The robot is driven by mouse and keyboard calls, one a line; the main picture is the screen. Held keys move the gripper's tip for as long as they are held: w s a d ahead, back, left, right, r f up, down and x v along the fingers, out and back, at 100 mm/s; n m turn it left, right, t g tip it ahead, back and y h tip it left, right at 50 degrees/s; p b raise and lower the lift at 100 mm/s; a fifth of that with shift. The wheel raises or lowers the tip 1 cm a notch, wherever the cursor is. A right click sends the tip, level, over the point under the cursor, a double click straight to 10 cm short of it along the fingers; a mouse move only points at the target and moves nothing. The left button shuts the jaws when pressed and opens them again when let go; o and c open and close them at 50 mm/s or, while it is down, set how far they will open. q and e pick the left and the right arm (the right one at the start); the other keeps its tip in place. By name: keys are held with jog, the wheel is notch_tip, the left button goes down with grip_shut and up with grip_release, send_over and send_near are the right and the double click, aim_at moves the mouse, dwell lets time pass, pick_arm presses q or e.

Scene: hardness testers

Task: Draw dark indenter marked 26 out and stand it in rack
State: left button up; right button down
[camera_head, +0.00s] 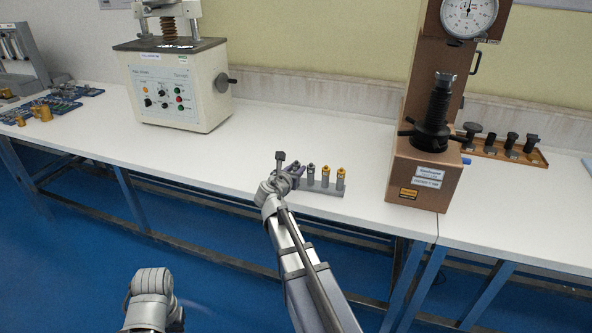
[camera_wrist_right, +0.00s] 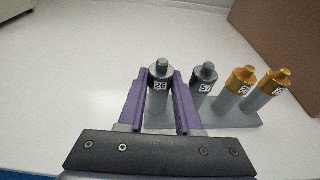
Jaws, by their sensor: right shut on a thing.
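The dark indenter marked 26 (camera_wrist_right: 159,75) stands upright between the two purple fingers of my right gripper (camera_wrist_right: 160,92), which is shut on it. It is at the left end of a row on the grey rack (camera_wrist_right: 240,120); the fingers hide its lower part, so I cannot tell how it is seated. In the head view my right gripper (camera_head: 294,170) is at the left end of the rack (camera_head: 325,188). A dark indenter marked 57 (camera_wrist_right: 206,77) and two gold-topped indenters (camera_wrist_right: 241,82) (camera_wrist_right: 272,84) stand to the right. My left gripper is not visible, only a grey arm part.
A brown tester (camera_head: 425,180) with a dial stands right of the rack. A beige control-box tester (camera_head: 175,90) stands at the back left. An orange tray (camera_head: 510,150) holds several dark pieces at far right. The white bench is clear around the rack.

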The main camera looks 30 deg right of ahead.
jog(key=c, duration=0.5)
grip_release()
jog(key=shift+c, duration=1.1)
jog(key=v, duration=0.3)
jog(key=f+v, duration=0.1)
jog(key=v, duration=0.3)
jog(key=shift+s+a+f, duration=0.1)
jog(key=shift+s+f, duration=0.1)
jog(key=shift+f, duration=0.05)
